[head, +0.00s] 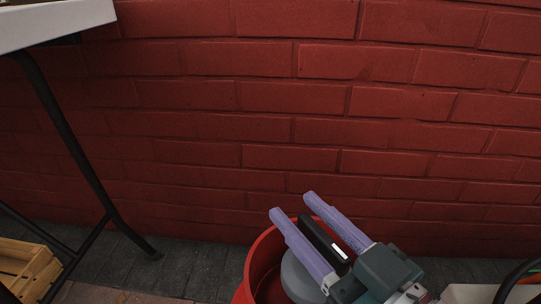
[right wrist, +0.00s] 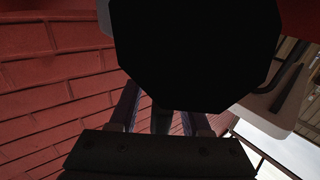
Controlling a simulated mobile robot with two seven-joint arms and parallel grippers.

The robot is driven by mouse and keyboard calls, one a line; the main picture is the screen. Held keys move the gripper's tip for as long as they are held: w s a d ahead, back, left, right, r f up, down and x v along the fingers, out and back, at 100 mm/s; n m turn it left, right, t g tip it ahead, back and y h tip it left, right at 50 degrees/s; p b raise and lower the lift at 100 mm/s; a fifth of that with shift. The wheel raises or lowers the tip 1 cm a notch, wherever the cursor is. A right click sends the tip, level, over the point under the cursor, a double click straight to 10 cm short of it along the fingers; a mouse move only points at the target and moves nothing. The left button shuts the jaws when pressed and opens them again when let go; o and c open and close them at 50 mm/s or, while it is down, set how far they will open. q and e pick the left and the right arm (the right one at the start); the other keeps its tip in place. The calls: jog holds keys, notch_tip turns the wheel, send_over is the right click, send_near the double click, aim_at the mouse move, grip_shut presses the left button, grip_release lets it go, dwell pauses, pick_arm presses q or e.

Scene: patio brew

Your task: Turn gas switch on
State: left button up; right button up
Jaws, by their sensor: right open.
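My right gripper (head: 293,204) is open, its two purple fingers stretching up and left over a red round container (head: 259,262). A black bar-like part with a white mark (head: 322,241) shows between the fingers; I cannot tell whether it is the gas switch or whether the fingers touch it. A grey rounded body (head: 297,280) sits inside the container, partly hidden by the gripper. In the right wrist view, a large black many-sided shape (right wrist: 195,50) hides much of the space beyond the fingers. My left gripper is not in view.
A red brick wall (head: 300,110) stands close behind. A white table (head: 58,22) with a dark leg (head: 75,145) is at the left, and a wooden crate (head: 28,268) is at the lower left. Dark paving (head: 195,265) lies bare left of the container.

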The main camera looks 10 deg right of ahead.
aim_at(350, 265)
jog(key=p+v, duration=0.3)
jog(key=v, duration=0.6)
jog(key=shift+d, duration=0.1)
jog(key=shift+s+d, duration=0.15)
jog(key=shift+s, duration=0.3)
